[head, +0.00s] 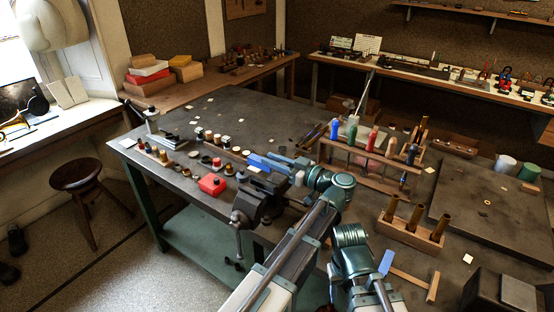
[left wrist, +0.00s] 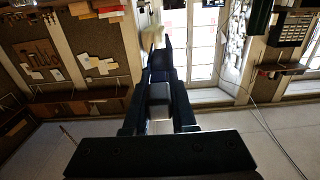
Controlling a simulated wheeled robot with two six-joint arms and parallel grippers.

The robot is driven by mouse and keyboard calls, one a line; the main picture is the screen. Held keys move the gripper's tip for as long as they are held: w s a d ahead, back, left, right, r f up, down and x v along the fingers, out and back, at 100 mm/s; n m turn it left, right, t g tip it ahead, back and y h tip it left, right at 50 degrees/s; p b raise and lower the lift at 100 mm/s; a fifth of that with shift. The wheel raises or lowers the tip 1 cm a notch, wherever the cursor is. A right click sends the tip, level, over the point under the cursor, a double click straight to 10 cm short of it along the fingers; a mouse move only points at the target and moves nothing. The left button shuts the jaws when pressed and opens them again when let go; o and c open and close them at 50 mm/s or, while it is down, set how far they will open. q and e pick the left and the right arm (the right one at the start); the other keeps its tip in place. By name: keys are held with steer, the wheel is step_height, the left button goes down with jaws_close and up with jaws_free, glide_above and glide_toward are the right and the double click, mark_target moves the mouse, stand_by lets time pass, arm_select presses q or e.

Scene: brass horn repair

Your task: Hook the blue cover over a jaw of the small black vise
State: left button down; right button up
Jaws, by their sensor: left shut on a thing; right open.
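The small black vise (head: 257,202) is fixed at the near edge of the dark bench, its handle hanging below. My left gripper (head: 279,164) reaches in from the right, pointing left above and behind the vise's jaws. Whether the cover touches a jaw cannot be told. In the left wrist view the fingers (left wrist: 160,85) are dark and close together; the cover is not clearly distinguishable there.
A red box (head: 212,184) and several small parts lie left of the vise. A wooden rack (head: 372,168) of coloured-handled tools stands behind my left wrist. Another blue piece (head: 386,262) stands by a wooden strip (head: 414,283) at right. The bench's far middle is mostly clear.

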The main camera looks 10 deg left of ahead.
arm_select(q)
steer(key=shift+d, duration=0.1)
stand_by(0.3)
steer(key=b, duration=0.5)
glide_above(274, 186)
steer(key=shift+f, duration=2.4)
steer(key=shift+f, duration=0.2)
steer(key=shift+f+b, duration=1.5)
steer(key=shift+b, duration=0.1)
steer(key=shift+r, duration=0.1)
steer(key=c, duration=0.7)
jaws_free()
steer(key=shift+o, duration=0.2)
